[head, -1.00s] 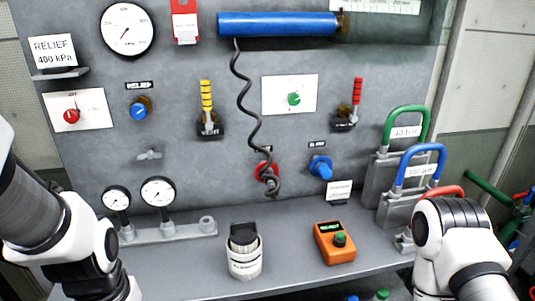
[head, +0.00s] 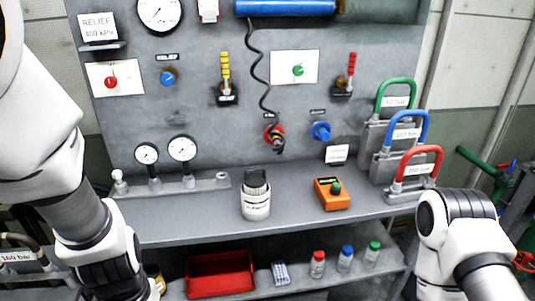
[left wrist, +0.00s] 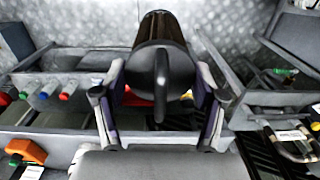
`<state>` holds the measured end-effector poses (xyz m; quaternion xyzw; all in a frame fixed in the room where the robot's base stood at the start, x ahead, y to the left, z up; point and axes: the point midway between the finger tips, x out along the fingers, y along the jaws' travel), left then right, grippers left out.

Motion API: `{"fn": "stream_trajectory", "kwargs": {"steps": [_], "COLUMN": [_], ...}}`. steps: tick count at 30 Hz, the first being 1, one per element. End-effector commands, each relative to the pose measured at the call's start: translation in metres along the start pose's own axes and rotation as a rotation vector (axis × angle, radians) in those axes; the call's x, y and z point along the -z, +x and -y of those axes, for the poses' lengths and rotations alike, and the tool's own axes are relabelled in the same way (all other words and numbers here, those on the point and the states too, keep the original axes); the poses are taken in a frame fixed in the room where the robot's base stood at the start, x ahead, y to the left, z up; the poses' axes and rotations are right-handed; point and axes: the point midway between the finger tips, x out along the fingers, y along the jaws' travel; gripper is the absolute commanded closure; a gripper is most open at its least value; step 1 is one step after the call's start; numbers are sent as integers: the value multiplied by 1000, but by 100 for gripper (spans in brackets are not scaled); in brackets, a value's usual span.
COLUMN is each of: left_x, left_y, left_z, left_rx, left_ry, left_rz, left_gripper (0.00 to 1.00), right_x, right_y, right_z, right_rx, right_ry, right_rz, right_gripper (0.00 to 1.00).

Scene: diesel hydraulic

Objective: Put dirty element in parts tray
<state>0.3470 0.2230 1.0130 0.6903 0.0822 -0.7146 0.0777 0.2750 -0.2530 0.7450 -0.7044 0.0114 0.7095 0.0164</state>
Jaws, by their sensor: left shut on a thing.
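My left gripper (left wrist: 159,100) is shut on a dark cylinder (left wrist: 160,35), which I take to be the dirty element. Its black end has a raised fin and faces the left wrist camera, between the two fingers. In the head view my left arm comes down at the left; its gripper and the cylinder are out of the picture there. A red tray (head: 220,275), likely the parts tray, sits on the lower shelf, right of my left arm. A little red shows behind the cylinder in the left wrist view. My right gripper is out of view.
The bench (head: 300,200) above the tray holds a white canister (head: 256,205) and an orange meter (head: 332,193). On the lower shelf (head: 300,288), a small blue-white item (head: 281,273) and red, blue and green capped bottles stand right of the tray.

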Motion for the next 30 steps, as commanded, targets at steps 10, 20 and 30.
{"fn": "stream_trajectory", "kwargs": {"steps": [10, 20, 30], "left_x": [21, 99, 173], "left_y": [46, 109, 104], "left_z": [-8, -39, -65], "left_rx": [-6, -8, -5], "left_ry": [36, 136, 211], "left_rz": [-21, -26, -28], "left_gripper": [96, 96, 96], "right_x": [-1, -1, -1], "right_y": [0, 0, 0], "right_z": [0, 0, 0], "right_rx": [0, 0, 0], "right_ry": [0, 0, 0], "right_rz": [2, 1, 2], "right_gripper": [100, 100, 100]}}
